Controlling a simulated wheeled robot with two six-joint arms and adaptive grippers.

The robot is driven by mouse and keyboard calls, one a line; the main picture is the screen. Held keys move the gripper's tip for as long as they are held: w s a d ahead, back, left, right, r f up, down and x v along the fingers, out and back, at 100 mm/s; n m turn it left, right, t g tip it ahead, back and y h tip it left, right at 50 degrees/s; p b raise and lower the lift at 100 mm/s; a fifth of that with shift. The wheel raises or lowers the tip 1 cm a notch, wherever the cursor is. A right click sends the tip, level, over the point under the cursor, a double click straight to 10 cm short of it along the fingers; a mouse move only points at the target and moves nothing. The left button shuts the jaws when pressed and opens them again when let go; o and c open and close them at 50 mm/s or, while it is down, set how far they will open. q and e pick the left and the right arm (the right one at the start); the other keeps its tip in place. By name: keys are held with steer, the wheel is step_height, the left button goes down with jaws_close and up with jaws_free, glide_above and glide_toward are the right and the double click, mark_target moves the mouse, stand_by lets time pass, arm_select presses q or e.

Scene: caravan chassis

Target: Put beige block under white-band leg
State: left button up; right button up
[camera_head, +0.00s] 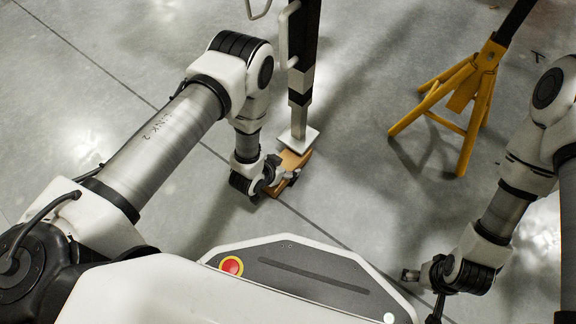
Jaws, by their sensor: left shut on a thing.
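The white-band leg (300,80) stands near the picture's centre, a dark post with a white band, and ends in a pale square foot plate (297,139). The beige block (292,159), tan-brown here, is at the foot plate's near side and partly overlapped by it in the picture. I cannot tell whether block and plate touch. My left gripper (284,179) is shut on the block from the near left and hides part of it. My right gripper (411,275) is low at the right, away from the block; its fingers are too small to read.
A yellow jack stand (467,92) stands on the floor at the upper right, with a dark bar on top. Grey concrete floor (360,190) with seam lines is clear between the leg and my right arm. My base with a red button fills the bottom centre.

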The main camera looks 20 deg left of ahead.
arm_select(q)
steer(key=b+x, duration=0.2)
steer(key=shift+w+f, duration=0.15)
steer(key=shift+w, duration=0.1)
arm_select(e)
steer(key=f, duration=0.3)
steer(key=shift+w+f, duration=0.2)
steer(key=shift+w, duration=0.2)
arm_select(q)
steer(key=shift+r, duration=0.2)
arm_select(e)
steer(key=shift+r, duration=0.2)
arm_select(q)
steer(key=shift+f, duration=0.15)
steer(key=o, duration=1.5)
steer(key=shift+o, duration=0.2)
